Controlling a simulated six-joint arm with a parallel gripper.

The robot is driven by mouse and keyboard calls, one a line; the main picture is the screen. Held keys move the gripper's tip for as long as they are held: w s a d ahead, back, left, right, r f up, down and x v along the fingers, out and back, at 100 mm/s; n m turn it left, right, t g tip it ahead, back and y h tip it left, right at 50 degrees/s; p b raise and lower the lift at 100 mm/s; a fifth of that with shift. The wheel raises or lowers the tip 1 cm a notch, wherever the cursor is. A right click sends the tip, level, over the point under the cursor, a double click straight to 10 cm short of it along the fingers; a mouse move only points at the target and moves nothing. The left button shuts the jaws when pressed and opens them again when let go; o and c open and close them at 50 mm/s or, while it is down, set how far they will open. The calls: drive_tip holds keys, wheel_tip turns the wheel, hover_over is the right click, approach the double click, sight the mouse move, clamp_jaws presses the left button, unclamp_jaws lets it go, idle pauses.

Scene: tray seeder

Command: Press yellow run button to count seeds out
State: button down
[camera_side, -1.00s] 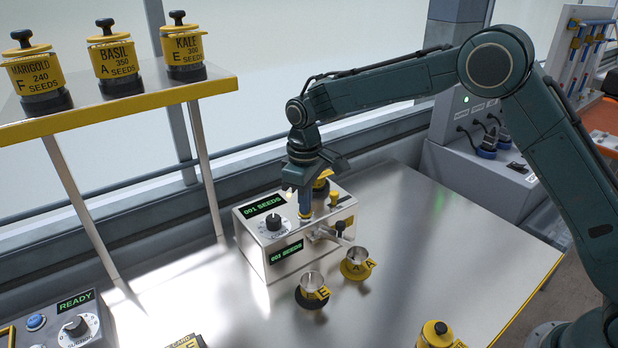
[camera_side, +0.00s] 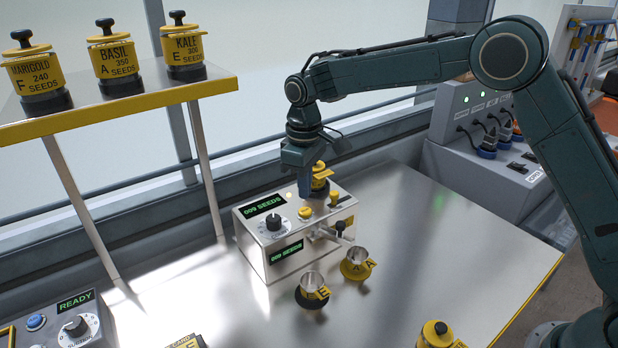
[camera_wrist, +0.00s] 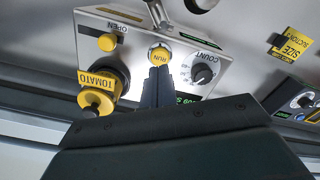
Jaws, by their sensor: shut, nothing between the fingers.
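The seed counter (camera_side: 252,243) is a silver box on the table. Its top display (camera_side: 264,206) reads 009 SEEDS, and its front display shows a similar reading. The yellow RUN button (camera_side: 305,213) is on its top panel, beside the black COUNT knob (camera_side: 273,222). In the wrist view the RUN button (camera_wrist: 160,53) shows just beyond my fingertips. My gripper (camera_side: 306,196) points down, shut and empty, slightly above the button; a small gap shows in the side view. A yellow TOMATO jar (camera_wrist: 96,82) sits on the machine, partly behind my gripper in the side view.
A yellow OPEN button (camera_wrist: 107,42) is on the same panel. Metal cups E (camera_side: 312,282) and A (camera_side: 357,257) stand in front of the machine by its spout. A shelf (camera_side: 120,112) with three seed jars is at upper left. The table's right side is clear.

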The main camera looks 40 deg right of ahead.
sight(306, 210)
drive_tip(key=shift+r, duration=2)
drive_tip(key=shift+r, duration=0.1)
drive_tip(key=s+d+r+m+t, duration=0.2)
drive_tip(key=s+d+r, duration=0.35)
drive_tip(key=s, duration=0.35)
drive_tip(key=s+d+r+m+t, duration=0.1)
drive_tip(key=s+d+r, duration=0.3)
drive_tip(key=s+r, duration=0.35)
drive_tip(key=s+d+f+m+t, duration=0.1)
drive_tip(key=s+d+f, duration=0.1)
drive_tip(key=s, duration=0.7)
drive_tip(key=s+d+f+m+t, duration=0.1)
drive_tip(key=s+d+f+m, duration=0.1)
drive_tip(key=s, duration=0.8)
drive_tip(key=shift+d+f+t, duration=0.3)
drive_tip(key=shift+d+f, duration=0.1)
drive_tip(key=shift+d, duration=0.1)
